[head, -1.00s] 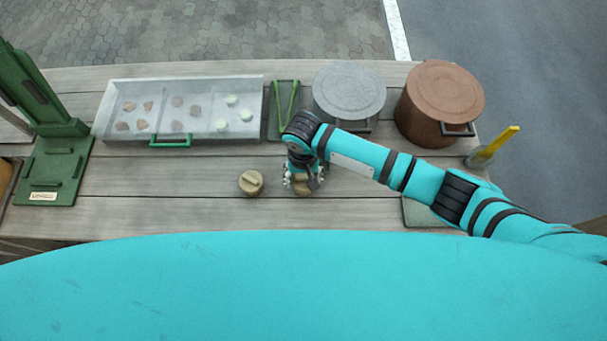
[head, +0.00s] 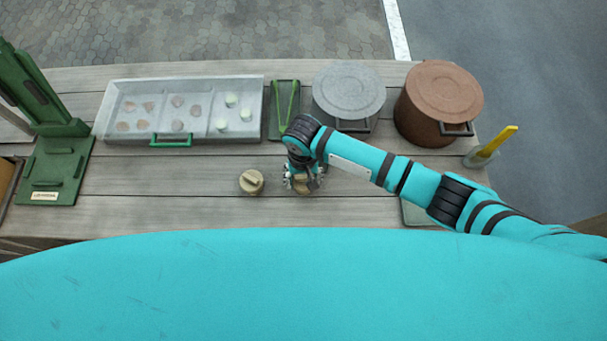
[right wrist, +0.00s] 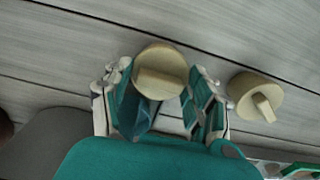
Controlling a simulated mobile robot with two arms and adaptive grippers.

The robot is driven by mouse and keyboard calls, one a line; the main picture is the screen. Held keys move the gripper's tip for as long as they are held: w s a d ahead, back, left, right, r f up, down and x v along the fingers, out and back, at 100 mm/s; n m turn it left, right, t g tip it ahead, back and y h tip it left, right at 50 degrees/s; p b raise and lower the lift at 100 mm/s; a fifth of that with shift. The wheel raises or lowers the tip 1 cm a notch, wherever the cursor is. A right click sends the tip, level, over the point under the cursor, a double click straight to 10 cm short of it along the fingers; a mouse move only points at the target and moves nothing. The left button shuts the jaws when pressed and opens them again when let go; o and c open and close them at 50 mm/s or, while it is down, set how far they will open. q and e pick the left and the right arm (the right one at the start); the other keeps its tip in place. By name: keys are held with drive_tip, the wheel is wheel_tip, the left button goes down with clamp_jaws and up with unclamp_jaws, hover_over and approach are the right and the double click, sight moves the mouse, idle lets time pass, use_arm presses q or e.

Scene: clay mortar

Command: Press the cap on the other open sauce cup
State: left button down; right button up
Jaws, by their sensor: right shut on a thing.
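A tan round cap with a raised bar (right wrist: 160,70) sits between the fingers of my right gripper (right wrist: 160,105) in the right wrist view. The gripper is shut on it. In the head view my right gripper (head: 303,180) points down at the table's near part, with the tan cap (head: 303,190) partly hidden beneath it. I cannot tell whether a cup is under this cap. A second tan cap with a bar (head: 251,182) stands apart, to the left in the head view; it also shows at the right in the wrist view (right wrist: 256,97). My left gripper is out of view.
A grey sectioned tray (head: 108,110) with small lumps lies at the back left, and a green press (head: 55,165) is left of it. Green tongs (head: 286,100), a grey lidded pot (head: 348,92) and a brown pot (head: 440,100) stand behind. Bare planks (head: 165,185) lie at left.

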idle(0.4)
drive_tip(key=o, duration=1.1)
drive_tip(key=shift+r+p, duration=3)
drive_tip(key=shift+p, duration=0.7)
clamp_jaws()
